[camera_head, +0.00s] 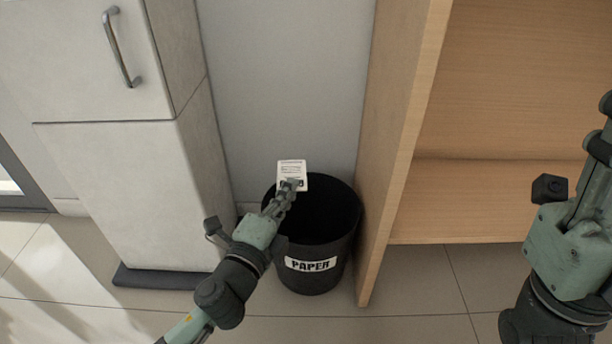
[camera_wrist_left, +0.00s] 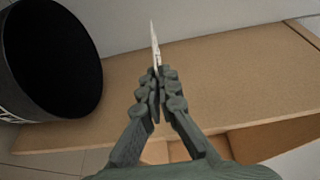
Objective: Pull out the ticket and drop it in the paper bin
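The ticket (camera_head: 292,170) is a small white printed slip. My left gripper (camera_head: 288,187) is shut on its lower end and holds it upright in the head view, over the back left part of the bin's opening. In the left wrist view the ticket (camera_wrist_left: 155,45) shows nearly edge-on between the fingertips (camera_wrist_left: 158,75). The paper bin (camera_head: 311,264) is a round black bin with a white PAPER label, standing on the floor. Its dark inside shows no contents. The bin (camera_wrist_left: 98,60) is also at the left of the left wrist view. My right gripper is partly cut off at the right edge; its fingertips are unclear.
A pale cabinet (camera_head: 120,190) with a metal handle stands left of the bin. A wooden shelf unit (camera_head: 395,150) stands close on its right, its side panel beside the bin. A grey wall (camera_head: 290,80) is behind. Tiled floor (camera_head: 420,290) lies in front.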

